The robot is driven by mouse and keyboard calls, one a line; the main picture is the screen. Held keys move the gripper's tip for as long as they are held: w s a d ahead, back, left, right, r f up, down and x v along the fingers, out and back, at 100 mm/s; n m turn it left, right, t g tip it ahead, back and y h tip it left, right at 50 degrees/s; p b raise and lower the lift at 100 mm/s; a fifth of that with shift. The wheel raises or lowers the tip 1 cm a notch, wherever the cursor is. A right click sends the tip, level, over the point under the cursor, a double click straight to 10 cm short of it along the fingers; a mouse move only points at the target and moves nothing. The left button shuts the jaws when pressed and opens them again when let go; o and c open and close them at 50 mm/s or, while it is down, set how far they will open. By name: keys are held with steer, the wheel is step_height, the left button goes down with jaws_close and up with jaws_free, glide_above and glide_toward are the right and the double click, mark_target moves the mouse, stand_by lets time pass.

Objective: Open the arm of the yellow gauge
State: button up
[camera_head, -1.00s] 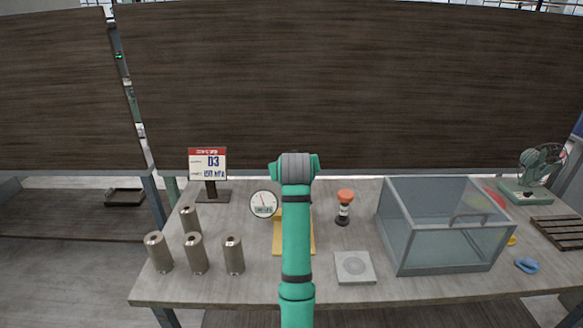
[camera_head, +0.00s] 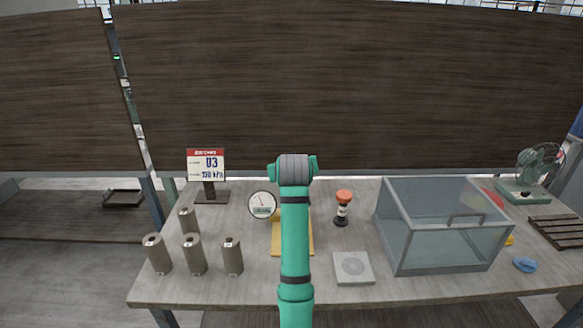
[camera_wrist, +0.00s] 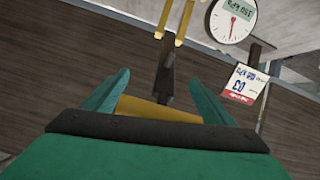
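The yellow gauge has a yellow base plate (camera_head: 277,250) on the table and a round white dial (camera_head: 262,205) to its left. My arm hides much of its middle in the head view. In the wrist view the dial (camera_wrist: 232,17) is at the top right, with two yellow prongs (camera_wrist: 180,22) and a dark bar (camera_wrist: 166,82) left of it. My gripper (camera_wrist: 160,80) has its green fingers spread apart. A yellow piece (camera_wrist: 158,110) lies across the gap between them; whether the fingers touch it I cannot tell. In the head view my arm hides the fingers.
Several metal cylinders (camera_head: 194,254) stand at the left, below a sign (camera_head: 206,164). Right of my arm are an orange-topped tool (camera_head: 342,207), a square plate (camera_head: 352,268) and a large glass-sided box (camera_head: 443,250). A blue item (camera_head: 525,265) and a fan (camera_head: 538,165) are farther right.

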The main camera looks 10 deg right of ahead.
steer(key=o, duration=0.3)
steer(key=shift+d+f, duration=0.15)
steer(key=shift+f, duration=0.05)
steer(key=shift+r, duration=0.15)
steer(key=shift+r, duration=0.1)
steer(key=v, duration=1)
steer(key=shift+s+r, duration=0.15)
steer(key=shift+s, duration=0.15)
